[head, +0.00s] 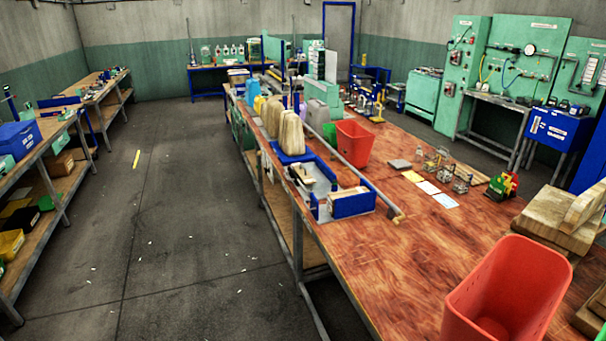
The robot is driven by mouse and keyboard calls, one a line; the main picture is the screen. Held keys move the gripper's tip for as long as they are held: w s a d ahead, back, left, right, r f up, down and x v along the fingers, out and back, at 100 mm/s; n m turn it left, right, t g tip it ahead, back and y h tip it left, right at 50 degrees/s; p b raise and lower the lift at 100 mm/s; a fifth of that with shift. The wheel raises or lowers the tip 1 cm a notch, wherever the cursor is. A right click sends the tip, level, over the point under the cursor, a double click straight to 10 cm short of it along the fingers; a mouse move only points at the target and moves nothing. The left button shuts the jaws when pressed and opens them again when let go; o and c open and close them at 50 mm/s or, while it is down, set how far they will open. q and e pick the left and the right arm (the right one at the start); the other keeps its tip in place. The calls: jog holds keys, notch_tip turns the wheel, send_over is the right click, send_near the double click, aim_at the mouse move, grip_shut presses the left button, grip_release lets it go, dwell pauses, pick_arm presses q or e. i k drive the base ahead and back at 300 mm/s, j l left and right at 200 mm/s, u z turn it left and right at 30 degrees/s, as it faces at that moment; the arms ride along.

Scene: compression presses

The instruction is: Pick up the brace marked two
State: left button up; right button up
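No brace marked two can be made out; no number is readable on any object from here. Small metal frame-like pieces (462,181) stand on the long wooden workbench (415,265) beside paper cards, and I cannot tell whether any is a brace. A pale wooden block piece (556,222) with an upright rounded part lies at the right edge of the bench, partly cut off by the picture. Neither of my grippers shows in the head view.
A red bin (510,290) stands at the near right of the bench, another red bin (354,143) farther back. Blue trays (354,205) line the left edge near a long pipe (368,181). Shelving stands left. The grey floor (185,220) between is open.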

aim_at(305, 177)
jog(key=i+j+u, duration=0.25)
jog(key=i, duration=0.55)
jog(key=i+u, duration=0.25)
jog(key=i, duration=0.55)
jog(key=i+j+z, duration=0.1)
jog(key=i+z, duration=0.2)
jog(key=i, duration=0.2)
jog(key=i+j+z, duration=0.15)
jog(key=i+z, duration=0.15)
jog(key=i, duration=0.2)
jog(key=i+j+z, duration=0.3)
jog(key=i, duration=0.2)
jog(key=i+j+z, duration=0.25)
jog(key=z, duration=0.2)
jog(key=i+j+z, duration=0.2)
jog(key=z, duration=0.25)
jog(key=i+j+z, duration=0.1)
jog(key=j+z, duration=0.35)
jog(key=i+j+z, duration=0.1)
jog(key=j+z, duration=0.35)
